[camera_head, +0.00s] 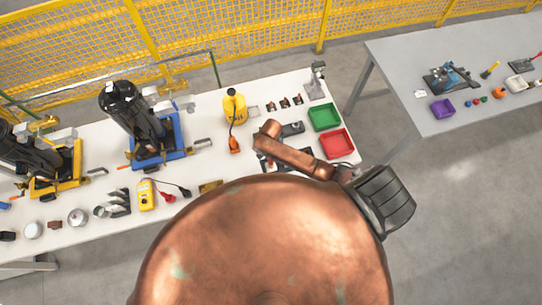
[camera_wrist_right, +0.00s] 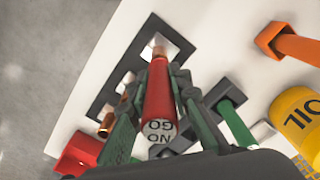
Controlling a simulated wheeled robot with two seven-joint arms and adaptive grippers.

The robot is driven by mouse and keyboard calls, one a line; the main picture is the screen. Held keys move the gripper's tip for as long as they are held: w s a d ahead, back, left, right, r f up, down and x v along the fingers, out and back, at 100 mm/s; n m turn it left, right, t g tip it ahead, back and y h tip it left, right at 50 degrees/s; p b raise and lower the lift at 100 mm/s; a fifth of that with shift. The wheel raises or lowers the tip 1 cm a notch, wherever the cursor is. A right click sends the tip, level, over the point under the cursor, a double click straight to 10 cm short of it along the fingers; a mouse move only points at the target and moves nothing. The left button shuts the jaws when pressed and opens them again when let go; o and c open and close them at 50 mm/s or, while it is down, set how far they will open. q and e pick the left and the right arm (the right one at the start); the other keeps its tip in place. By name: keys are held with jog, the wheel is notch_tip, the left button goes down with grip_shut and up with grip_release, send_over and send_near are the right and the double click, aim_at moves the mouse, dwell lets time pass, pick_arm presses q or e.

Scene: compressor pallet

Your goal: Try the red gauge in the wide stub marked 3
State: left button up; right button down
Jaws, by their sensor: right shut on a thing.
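The red gauge (camera_wrist_right: 158,100) is held in my right gripper (camera_wrist_right: 160,82), with its "NO GO" end face toward the wrist camera. Its far end points at a copper-coloured piece (camera_wrist_right: 157,43) over a light square of the dark stub plate (camera_wrist_right: 106,96). I cannot tell whether the gauge is inside or only in line with it. More copper stubs (camera_wrist_right: 107,123) stand along the plate; no number 3 is readable. In the head view my copper arm hides the right gripper and gauge. My left gripper is not in view.
A yellow oil can (camera_head: 234,108) stands beyond my arm; it also shows in the wrist view (camera_wrist_right: 298,118). Green (camera_head: 324,117) and red (camera_head: 337,143) trays lie to the right. A second grey table (camera_head: 410,80) stands across an open floor gap.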

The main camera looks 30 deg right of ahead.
dwell(0.5)
jog(key=shift+r, duration=1.5)
jog(key=shift+r, duration=2)
